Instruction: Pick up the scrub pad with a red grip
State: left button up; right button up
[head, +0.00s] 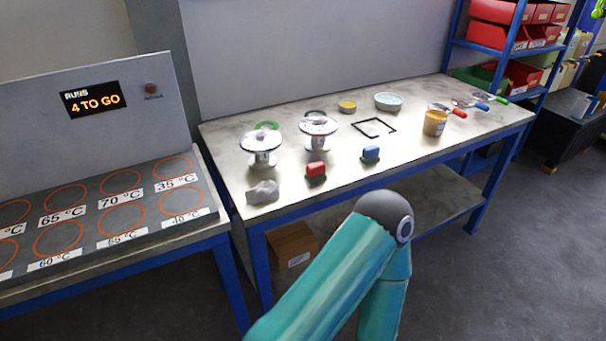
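The scrub pad with a red grip (316,171) lies near the front edge of the metal-topped workbench (347,187), its red block on top of a darker green base. A similar pad with a blue grip (371,154) lies to its right. A teal arm of mine with a dark rounded joint rises from the bottom of the picture, in front of the bench and below the pads. No fingertips of either gripper show in the head view.
Two flanged metal vessels (262,145) (318,130) stand behind the red-grip pad. A grey crumpled cloth (263,192) lies to its left. Bare bench lies between the pads.

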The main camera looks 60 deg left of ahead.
aim_at(316, 172)
jog(key=z, duration=2)
jog(key=i, duration=0.1)
jog(key=u, duration=3.45)
jog(key=i, duration=0.7)
